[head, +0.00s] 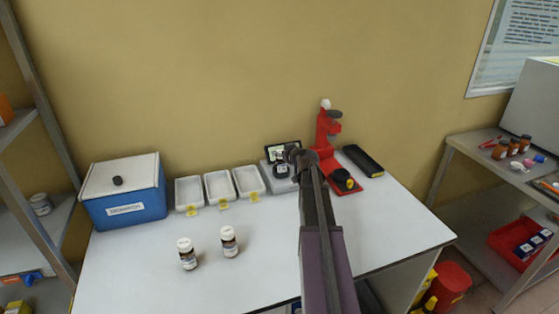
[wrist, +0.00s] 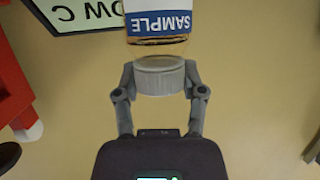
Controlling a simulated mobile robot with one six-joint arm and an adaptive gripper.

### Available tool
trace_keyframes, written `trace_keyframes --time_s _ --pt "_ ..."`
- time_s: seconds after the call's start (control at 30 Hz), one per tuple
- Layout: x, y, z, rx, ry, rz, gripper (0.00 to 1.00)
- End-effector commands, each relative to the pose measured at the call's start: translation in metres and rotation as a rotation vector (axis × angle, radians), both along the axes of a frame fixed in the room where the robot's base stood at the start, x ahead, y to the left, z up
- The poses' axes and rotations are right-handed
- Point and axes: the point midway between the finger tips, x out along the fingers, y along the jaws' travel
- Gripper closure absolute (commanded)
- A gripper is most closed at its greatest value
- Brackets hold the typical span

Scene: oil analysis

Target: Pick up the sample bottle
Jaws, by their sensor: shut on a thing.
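The sample bottle (wrist: 158,24) has clear amber-tinted walls, a blue and white SAMPLE label and a white ribbed cap (wrist: 160,77). It shows in the wrist view, at the top centre, with its label upside down and its far end cut off. My gripper (wrist: 160,80) is shut on the cap, one finger on each side. In the head view my gripper (head: 294,156) is at the back of the table, in front of a small screen. My arm and gripper make the held bottle hard to make out there.
Two white-capped bottles (head: 187,254) (head: 230,242) stand at the front of the white table (head: 150,285). Three white trays (head: 219,187), a blue box (head: 125,192), a small screen (head: 274,152), a red stand (head: 326,135) and a black case (head: 363,159) line the back.

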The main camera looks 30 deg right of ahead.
Motion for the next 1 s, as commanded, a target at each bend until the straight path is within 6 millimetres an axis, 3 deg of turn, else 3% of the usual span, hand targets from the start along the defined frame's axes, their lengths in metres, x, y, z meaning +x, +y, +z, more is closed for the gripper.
trace_keyframes --time_s 0.37,0.73,1.0 --pt "0.0 0.0 0.011 0.0 0.0 0.0 1.0" --pt "0.0 -0.001 0.041 0.0 0.0 -0.001 1.0" --pt "-0.06 -0.021 0.042 0.0 0.0 -0.005 1.0"
